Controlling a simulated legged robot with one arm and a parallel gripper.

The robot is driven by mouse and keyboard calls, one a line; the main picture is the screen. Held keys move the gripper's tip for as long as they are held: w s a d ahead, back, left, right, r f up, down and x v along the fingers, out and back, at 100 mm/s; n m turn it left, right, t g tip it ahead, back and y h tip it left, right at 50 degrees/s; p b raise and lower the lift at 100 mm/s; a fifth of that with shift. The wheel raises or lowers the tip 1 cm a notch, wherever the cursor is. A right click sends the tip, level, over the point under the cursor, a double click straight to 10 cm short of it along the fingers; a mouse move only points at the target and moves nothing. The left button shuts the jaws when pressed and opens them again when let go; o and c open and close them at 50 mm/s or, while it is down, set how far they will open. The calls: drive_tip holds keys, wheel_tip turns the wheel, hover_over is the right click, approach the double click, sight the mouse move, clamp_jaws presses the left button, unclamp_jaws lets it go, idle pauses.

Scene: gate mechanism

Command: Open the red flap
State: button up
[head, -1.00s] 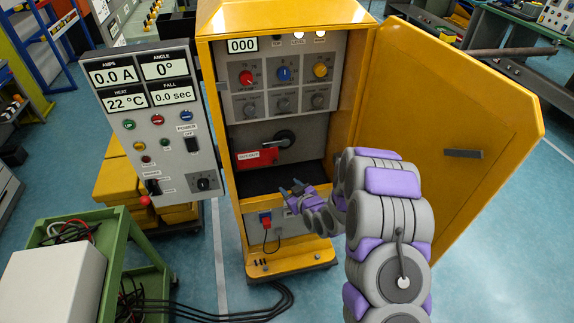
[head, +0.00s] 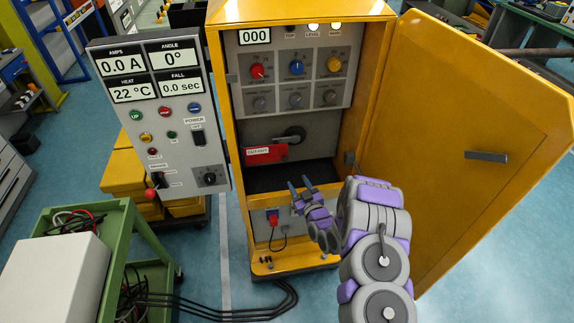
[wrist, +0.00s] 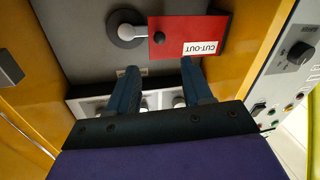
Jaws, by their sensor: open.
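The red flap (head: 265,154), labelled CUT-OUT, lies flat against the grey panel inside the yellow cabinet. In the wrist view the flap (wrist: 190,33) appears upside down, beside a round dark knob with a light lever (wrist: 126,31). The knob (head: 290,135) is just right of the flap in the head view. My gripper (head: 300,184) is open and empty, in front of the cabinet, below and to the right of the flap. In the wrist view its two blue fingers (wrist: 158,80) point toward the panel, apart from the flap as far as I can see.
The yellow cabinet door (head: 470,140) stands open on the right. A grey display panel (head: 160,120) stands on the left. A green cart (head: 120,230) with a white box is at lower left. A dark ledge (head: 290,177) lies below the flap.

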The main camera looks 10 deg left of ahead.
drive_tip(key=b+x, duration=0.2)
drive_tip(key=x, duration=1)
drive_tip(key=shift+b, duration=0.4)
clamp_jaws()
